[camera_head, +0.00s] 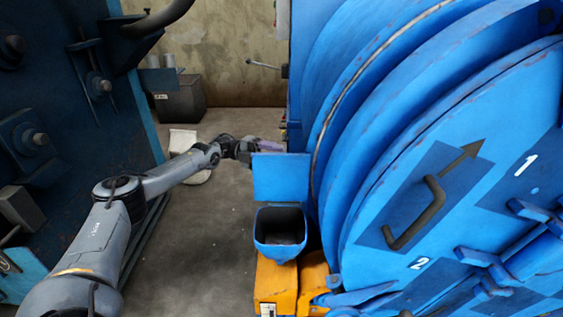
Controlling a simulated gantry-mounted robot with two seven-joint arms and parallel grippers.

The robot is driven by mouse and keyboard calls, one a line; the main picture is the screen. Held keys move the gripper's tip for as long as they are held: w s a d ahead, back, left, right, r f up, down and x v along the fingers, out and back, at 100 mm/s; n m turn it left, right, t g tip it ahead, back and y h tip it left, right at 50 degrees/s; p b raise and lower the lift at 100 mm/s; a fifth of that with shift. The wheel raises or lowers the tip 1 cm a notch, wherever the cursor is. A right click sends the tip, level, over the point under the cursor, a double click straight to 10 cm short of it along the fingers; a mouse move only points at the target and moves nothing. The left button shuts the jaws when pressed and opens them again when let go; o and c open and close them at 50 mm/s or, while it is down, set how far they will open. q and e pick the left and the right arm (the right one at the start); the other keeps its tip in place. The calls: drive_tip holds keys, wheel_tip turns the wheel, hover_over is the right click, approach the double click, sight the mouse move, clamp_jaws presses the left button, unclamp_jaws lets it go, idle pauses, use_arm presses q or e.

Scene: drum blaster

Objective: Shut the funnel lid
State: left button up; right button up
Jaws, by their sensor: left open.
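The blue funnel (280,247) stands at the lower middle, beside the big blue drum machine, with its dark mouth uncovered. Its flat blue lid (281,178) stands upright behind the mouth, so the funnel is open. My left arm reaches in from the lower left, and my left gripper (268,147) is at the far side of the lid, near its upper edge. The lid and the arm's end partly hide the fingers, and I cannot tell whether they touch the lid. The left gripper is open. My right gripper is not in view.
The large blue drum (430,150) with its black handle (418,215) fills the right side. Yellow-orange blocks (276,283) sit under the funnel. A dark blue machine (80,120) stands at left. A dark bin (181,101) stands at the back wall. Grey floor (215,235) between is clear.

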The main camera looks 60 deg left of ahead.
use_arm(q)
drive_tip(key=shift+x, duration=0.75)
drive_tip(key=shift+w+d, duration=0.25)
drive_tip(key=shift+d, duration=0.1)
clamp_jaws()
